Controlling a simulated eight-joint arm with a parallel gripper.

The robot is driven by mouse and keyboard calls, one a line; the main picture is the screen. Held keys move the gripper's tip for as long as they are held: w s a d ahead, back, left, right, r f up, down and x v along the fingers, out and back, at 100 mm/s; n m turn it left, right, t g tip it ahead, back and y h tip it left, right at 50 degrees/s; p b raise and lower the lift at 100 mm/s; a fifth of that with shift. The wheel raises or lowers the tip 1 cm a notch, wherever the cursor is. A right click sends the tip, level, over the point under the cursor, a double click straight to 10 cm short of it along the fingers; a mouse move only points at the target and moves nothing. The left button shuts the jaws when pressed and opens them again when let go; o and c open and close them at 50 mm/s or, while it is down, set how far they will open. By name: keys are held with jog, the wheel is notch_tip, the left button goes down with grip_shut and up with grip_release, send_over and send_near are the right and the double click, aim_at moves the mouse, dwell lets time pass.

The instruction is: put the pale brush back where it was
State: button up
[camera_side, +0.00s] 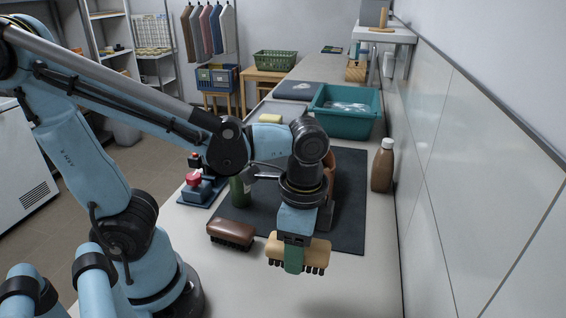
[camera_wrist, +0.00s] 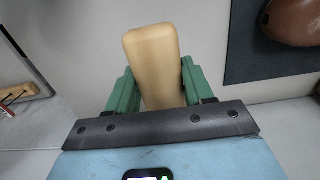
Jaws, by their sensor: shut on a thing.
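The pale brush (camera_side: 316,250) has a tan wooden back and dark bristles that point down. My gripper (camera_side: 293,262) is shut on it, with green fingers on its two sides. It is held near the front edge of the dark mat, and I cannot tell whether the bristles touch the counter. In the wrist view the pale brush (camera_wrist: 152,62) lies between the green fingers of my gripper (camera_wrist: 157,88). Its bristles are hidden there. A brown brush (camera_side: 232,234) rests bristles down to the left, apart from the pale one.
The dark mat (camera_side: 348,205) covers the middle counter. A green bottle (camera_side: 240,191) and a red-topped device (camera_side: 194,184) stand left. A brown bottle (camera_side: 382,168) stands right, near the tiled wall (camera_side: 455,180). A teal tub (camera_side: 345,122) stands behind. The front counter (camera_side: 345,290) is clear.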

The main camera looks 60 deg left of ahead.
jog(key=w+a+f, duration=0.1)
jog(key=a, duration=0.1)
jog(key=w+a+f, duration=0.3)
jog(key=a, duration=0.1)
jog(key=shift+w+a+f, duration=0.15)
jog(key=shift+w+f, duration=0.2)
jog(key=shift+w, duration=0.05)
jog(key=shift+f, duration=2)
jog(key=o, duration=1.1)
jog(key=shift+f, duration=0.1)
notch_tip(320, 180, up, 13)
jog(key=w+a+n+t, duration=0.1)
jog(key=a+n+t, duration=0.1)
jog(key=n+t, duration=0.5)
jog(key=shift+a+n+t, duration=0.3)
jog(key=shift+a+n, duration=0.1)
jog(key=shift+n, duration=0.7)
